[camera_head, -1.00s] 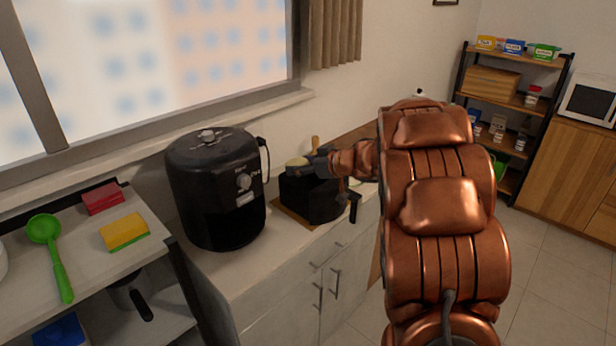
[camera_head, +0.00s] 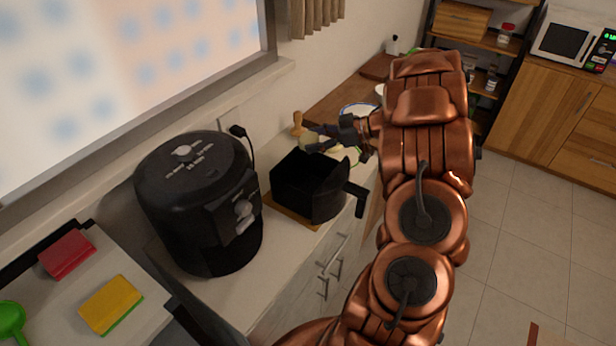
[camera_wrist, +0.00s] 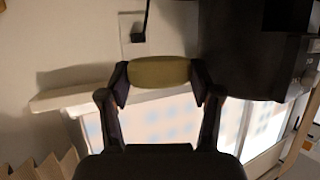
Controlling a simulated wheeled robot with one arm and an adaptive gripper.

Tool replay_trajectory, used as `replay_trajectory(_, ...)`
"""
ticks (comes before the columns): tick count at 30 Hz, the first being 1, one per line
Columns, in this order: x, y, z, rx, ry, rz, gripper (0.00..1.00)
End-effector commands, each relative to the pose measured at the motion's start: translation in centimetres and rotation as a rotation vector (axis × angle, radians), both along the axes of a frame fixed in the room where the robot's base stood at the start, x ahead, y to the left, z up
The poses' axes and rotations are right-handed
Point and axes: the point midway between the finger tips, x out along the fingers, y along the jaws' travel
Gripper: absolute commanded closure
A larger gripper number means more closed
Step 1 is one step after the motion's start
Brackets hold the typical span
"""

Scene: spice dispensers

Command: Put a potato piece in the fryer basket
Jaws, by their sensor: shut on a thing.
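The fryer basket (camera_head: 290,190) is a black, open-topped bin with a handle, on a wooden board on the counter. My gripper (camera_head: 318,138) is beyond the basket's back rim in the head view. It is shut on a yellowish potato piece (camera_wrist: 160,72), gripped across its length between both fingertips in the wrist view. The piece also shows, partly covered by the fingers, in the head view (camera_head: 309,143). The exact height of the piece over the counter is hard to tell. The inside bottom of the basket is hidden.
The black air fryer (camera_head: 195,205) stands left of the basket. A wooden-handled tool (camera_head: 297,123) stands behind my gripper. A blue-rimmed plate (camera_head: 358,109) lies farther back. A yellow sponge (camera_head: 111,304) and a red one (camera_head: 66,253) lie at the front left.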

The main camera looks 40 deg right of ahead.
Motion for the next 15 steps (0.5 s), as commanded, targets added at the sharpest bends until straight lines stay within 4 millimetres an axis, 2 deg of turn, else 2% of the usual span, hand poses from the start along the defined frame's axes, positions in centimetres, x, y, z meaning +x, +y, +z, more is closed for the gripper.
replay_trajectory(15,0.1,0.0,-4.8,-0.001,0.001,-0.003,0.71)
